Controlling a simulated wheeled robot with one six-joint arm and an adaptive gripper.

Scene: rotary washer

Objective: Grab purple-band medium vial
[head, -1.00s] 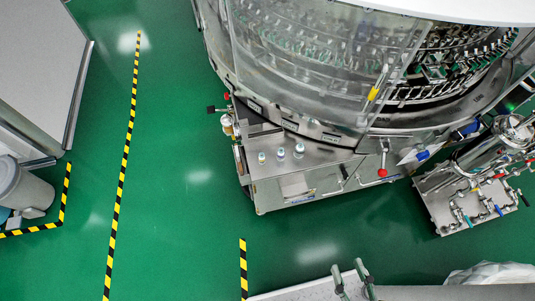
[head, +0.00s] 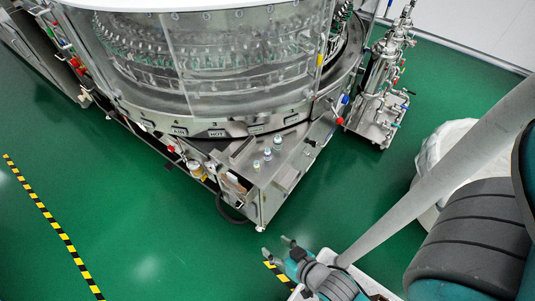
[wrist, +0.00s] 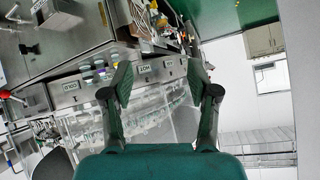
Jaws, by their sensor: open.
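Three small vials stand in a row on the steel side table (head: 275,184) of the washer in the head view: a near one (head: 256,165), a middle one (head: 267,154) and a far one (head: 278,140). They also show small in the wrist view, left of my gripper's left finger, where one has a purplish band (wrist: 100,66). They are too small for me to tell their sizes surely. My gripper (head: 277,249) is open and empty, out in front of the table and well apart from the vials. In the wrist view its fingers (wrist: 160,78) are spread wide.
The round washer (head: 215,90) with clear panels stands behind the table. A piping cart (head: 378,95) is at the right. A bottle (head: 195,168) hangs by the table's left side. Green floor (head: 130,215) is clear at the left.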

